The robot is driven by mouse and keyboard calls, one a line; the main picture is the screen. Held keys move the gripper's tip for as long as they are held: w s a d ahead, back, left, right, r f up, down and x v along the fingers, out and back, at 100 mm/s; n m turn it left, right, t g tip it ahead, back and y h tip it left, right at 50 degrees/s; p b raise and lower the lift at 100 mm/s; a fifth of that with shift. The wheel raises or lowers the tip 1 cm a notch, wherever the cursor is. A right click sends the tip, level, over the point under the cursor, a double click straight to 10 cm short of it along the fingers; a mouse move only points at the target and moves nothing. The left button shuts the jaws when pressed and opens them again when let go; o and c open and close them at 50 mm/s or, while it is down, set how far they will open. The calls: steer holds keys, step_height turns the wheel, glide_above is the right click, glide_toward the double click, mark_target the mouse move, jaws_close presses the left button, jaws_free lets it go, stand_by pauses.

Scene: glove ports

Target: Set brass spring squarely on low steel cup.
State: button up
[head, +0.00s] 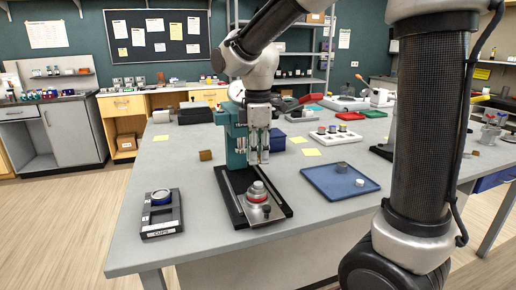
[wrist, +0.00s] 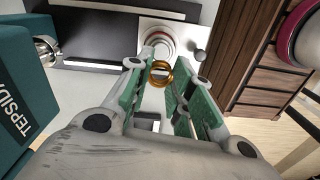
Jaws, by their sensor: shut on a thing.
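The brass spring (wrist: 161,70) is a gold ring-like coil between my fingertips in the wrist view. My gripper (head: 258,160) is shut on it and points down above the bench. I cannot make the spring out in the head view. The low steel cup (wrist: 158,36) shows in the wrist view as round, stepped metal just beyond the spring. In the head view the cup (head: 258,190) stands on a steel plate on a black base, below my gripper.
A black rack (head: 162,226) marked CUPS, holding a blue-topped piece, stands at the left. A blue tray (head: 325,186) with two small pieces lies at the right. A teal unit (wrist: 25,90) is close beside my gripper in the wrist view.

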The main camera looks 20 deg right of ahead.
glide_above(257, 183)
steer(key=shift+d+f, duration=0.1)
steer(key=shift+f, duration=2.15)
steer(key=shift+f, duration=1)
steer(key=o, duration=0.8)
steer(key=shift+r, duration=0.1)
step_height(257, 183, up, 12)
steer(key=shift+f, duration=0.1)
